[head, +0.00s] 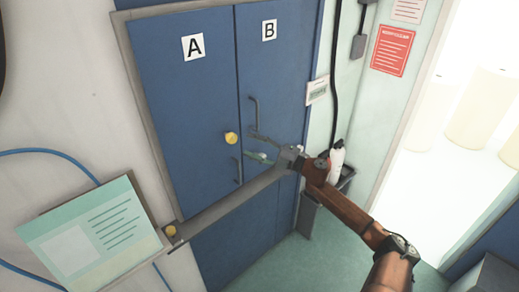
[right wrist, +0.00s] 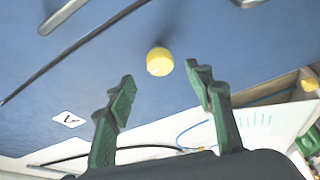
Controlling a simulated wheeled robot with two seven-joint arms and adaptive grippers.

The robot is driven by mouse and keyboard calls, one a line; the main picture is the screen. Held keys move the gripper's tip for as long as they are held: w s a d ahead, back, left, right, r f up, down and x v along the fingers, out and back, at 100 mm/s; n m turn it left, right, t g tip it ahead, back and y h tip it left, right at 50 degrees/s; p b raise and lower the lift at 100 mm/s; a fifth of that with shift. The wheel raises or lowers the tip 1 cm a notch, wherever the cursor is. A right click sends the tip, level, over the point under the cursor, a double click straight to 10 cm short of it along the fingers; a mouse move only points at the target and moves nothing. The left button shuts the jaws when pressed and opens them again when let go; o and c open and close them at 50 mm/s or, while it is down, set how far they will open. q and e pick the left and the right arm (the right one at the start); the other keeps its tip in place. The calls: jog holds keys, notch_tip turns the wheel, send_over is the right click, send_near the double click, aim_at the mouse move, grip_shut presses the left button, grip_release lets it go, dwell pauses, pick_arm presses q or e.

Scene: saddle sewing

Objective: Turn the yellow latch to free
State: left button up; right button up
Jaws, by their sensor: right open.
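The yellow latch (head: 231,138) is a round knob on blue door A (head: 185,95), close to the seam with door B (head: 270,80). In the right wrist view the yellow latch (right wrist: 159,61) shows just beyond the gap between my fingertips, apart from them. My right gripper (head: 259,157) is to the right of the latch in the head view, in front of door B. In the right wrist view my right gripper (right wrist: 160,80) has its green fingers spread and nothing between them. My left gripper is not in view.
A grey bar (head: 225,198) crosses the doors below the latch, with another yellow knob (head: 170,231) near its left end. Metal handles (head: 255,115) stick out near the seam. A teal-edged panel (head: 95,232) is at lower left. A bin with a white bottle (head: 337,160) stands at right.

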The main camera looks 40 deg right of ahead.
jog(key=v, duration=0.3)
jog(key=shift+s+d, duration=0.1)
jog(key=shift+s, duration=0.05)
dwell(0.4)
